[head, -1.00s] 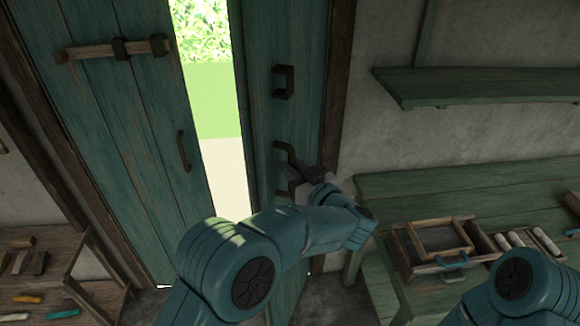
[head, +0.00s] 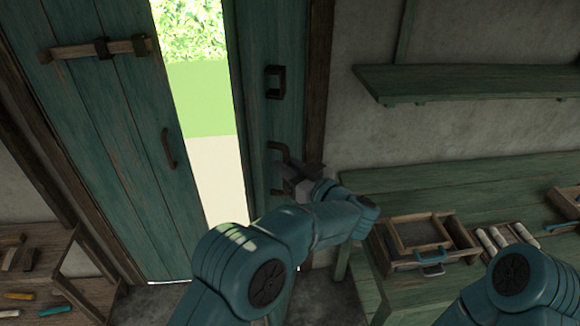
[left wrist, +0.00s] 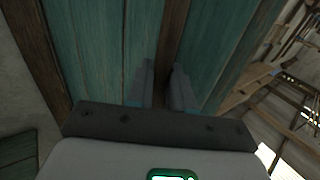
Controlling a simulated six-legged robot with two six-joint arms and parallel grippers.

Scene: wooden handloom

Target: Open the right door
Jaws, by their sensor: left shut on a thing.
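The right door (head: 266,40) is a teal plank door that stands ajar and angled, with a bright gap between it and the left door (head: 130,130). Its dark handle (head: 272,147) is a vertical bar, partly hidden by my gripper. My left gripper (head: 284,180) is shut on the lower part of this handle. In the left wrist view its two fingers (left wrist: 165,88) stand on either side of a brown strip in front of teal planks. My right arm shows at the lower right, but its gripper is out of view.
A dark bracket (head: 275,82) sits above the handle. A green bench (head: 470,180) with a wooden frame box (head: 425,240) stands right of the doorway, under a green shelf (head: 470,83). A wooden rack (head: 60,245) stands at the left. Outdoor ground shows through the gap.

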